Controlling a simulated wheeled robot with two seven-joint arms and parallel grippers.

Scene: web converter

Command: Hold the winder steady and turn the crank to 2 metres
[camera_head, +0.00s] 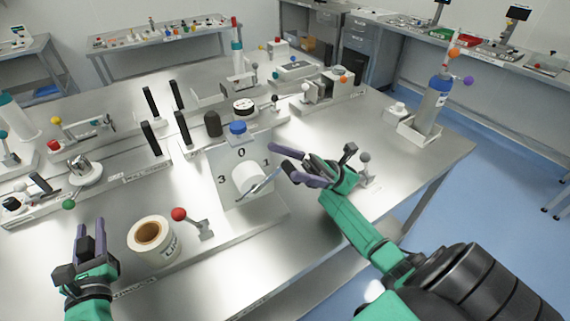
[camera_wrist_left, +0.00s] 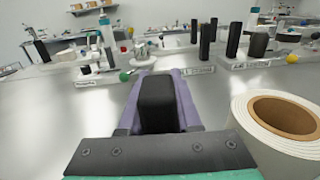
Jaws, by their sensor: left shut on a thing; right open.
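The winder appears to be the grey panel (camera_head: 229,190) marked 3, 0 and 1, with a white round hub (camera_head: 249,177) and a thin metal arm running right from the hub. A blue cap (camera_head: 237,128) is at its top. My right gripper (camera_head: 288,164) is open just right of the panel, near the end of the thin arm; I cannot tell if they touch. My left gripper (camera_head: 87,228) is at the lower left, shut on a black upright block (camera_wrist_left: 157,103), which shows between its purple fingers in the left wrist view. The block's lower part is hidden.
A white roll with a brown core (camera_head: 152,240) stands right of my left gripper. A red-knobbed lever (camera_head: 179,214) is between roll and panel. Several black upright posts (camera_head: 151,138) stand behind. A blue-topped bottle (camera_head: 432,103) is at the right. Bare table lies at the front.

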